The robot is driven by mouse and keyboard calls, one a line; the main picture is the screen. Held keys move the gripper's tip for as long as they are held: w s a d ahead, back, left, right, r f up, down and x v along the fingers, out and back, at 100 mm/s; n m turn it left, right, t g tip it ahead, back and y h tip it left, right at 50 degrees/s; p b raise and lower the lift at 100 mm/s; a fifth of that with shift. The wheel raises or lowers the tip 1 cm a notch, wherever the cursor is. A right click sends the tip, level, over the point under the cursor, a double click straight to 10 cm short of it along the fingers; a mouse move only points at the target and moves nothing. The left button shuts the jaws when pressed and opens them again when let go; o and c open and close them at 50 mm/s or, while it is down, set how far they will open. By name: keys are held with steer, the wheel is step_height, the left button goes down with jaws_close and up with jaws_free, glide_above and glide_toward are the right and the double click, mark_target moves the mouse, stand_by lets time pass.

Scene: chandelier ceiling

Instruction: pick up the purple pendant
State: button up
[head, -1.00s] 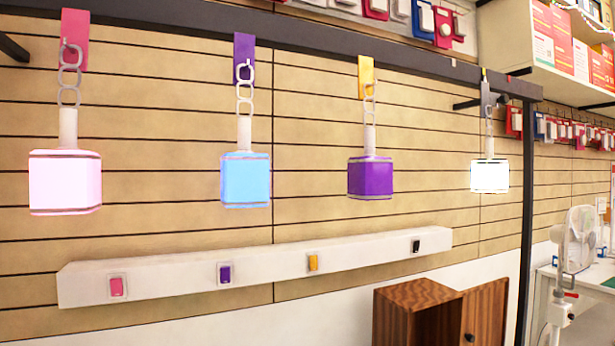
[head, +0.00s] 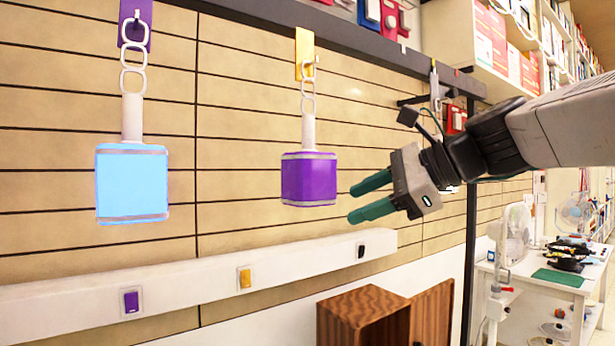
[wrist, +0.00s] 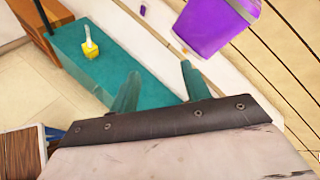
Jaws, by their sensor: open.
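The purple pendant (head: 309,180) is a purple cube-like shade with grey bands, a white stem and a chain. It hangs from a yellow tag (head: 304,50) in front of the slatted wall. My gripper (head: 358,199) is open and empty, to the right of the shade, with its green fingers pointing left toward it. A gap shows between the fingertips and the pendant. In the wrist view the purple pendant (wrist: 212,22) is at the top right, cut off by the frame edge, beyond the fingers (wrist: 160,85).
A light blue pendant (head: 132,184) hangs to the left from a purple tag. Another pendant at the right is mostly hidden behind my arm. A white ledge with coloured switches (head: 200,277) runs below. An open wooden cabinet (head: 362,318) stands under it. A white desk is at far right.

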mark_target(313, 124)
steer(key=w+a+r+m+t+y, duration=0.1)
steer(key=w+r+m+y, duration=0.1)
steer(key=w+r+m, duration=0.35)
steer(key=w+a+r+m+t+y, duration=0.1)
steer(key=w+r+m+t+y, duration=0.15)
steer(key=r, duration=0.55)
steer(key=shift+h, duration=0.25)
steer(key=x, duration=0.8)
steer(key=shift+s+a+f, duration=0.15)
steer(key=shift+s+f, duration=0.05)
steer(key=shift+s, duration=0.05)
jaws_close()
